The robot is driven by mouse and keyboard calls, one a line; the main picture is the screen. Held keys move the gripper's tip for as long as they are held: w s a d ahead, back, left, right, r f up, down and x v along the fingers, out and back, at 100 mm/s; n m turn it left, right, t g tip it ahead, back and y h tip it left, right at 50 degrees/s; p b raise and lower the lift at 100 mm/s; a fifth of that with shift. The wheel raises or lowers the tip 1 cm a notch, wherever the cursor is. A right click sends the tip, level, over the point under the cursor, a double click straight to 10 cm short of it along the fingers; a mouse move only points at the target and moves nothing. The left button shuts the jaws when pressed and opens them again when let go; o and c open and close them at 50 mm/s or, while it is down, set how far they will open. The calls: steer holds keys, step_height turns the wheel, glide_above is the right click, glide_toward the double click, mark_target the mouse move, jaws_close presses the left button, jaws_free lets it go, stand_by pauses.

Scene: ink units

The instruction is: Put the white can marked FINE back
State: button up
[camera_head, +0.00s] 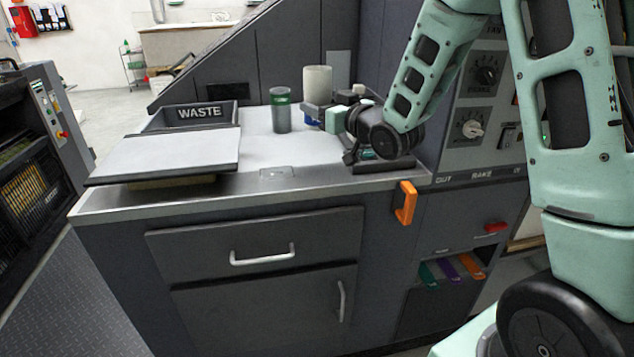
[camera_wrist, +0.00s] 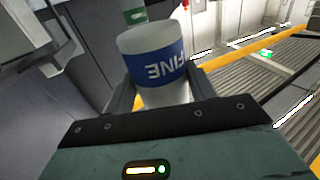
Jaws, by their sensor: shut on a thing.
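The white can marked FINE (camera_wrist: 152,68) is between my gripper's fingers in the wrist view. Its blue band faces the camera and the lettering reads upside down there. My gripper (camera_head: 322,112) is shut on it, low over the back right of the counter. In the head view the fingers cover most of the can, and a small blue patch (camera_head: 311,119) shows below them. I cannot tell whether the can touches the counter.
A green-banded can (camera_head: 281,110) stands left of my gripper. A wide pale cylinder (camera_head: 317,80) rises behind it. A WASTE bin (camera_head: 190,116) and a grey flat board (camera_head: 170,150) are on the left. A control panel (camera_head: 484,100) borders the right. Some bare counter (camera_head: 260,152) lies in front.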

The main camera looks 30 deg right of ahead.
steer(key=f, duration=1)
steer(key=shift+a+f+b, duration=0.2)
steer(key=shift+f+b, duration=0.05)
steer(key=shift+b, duration=0.05)
steer(key=shift+f, duration=0.25)
steer(key=o, duration=1.1)
steer(key=shift+r, duration=0.1)
steer(key=shift+c, duration=0.2)
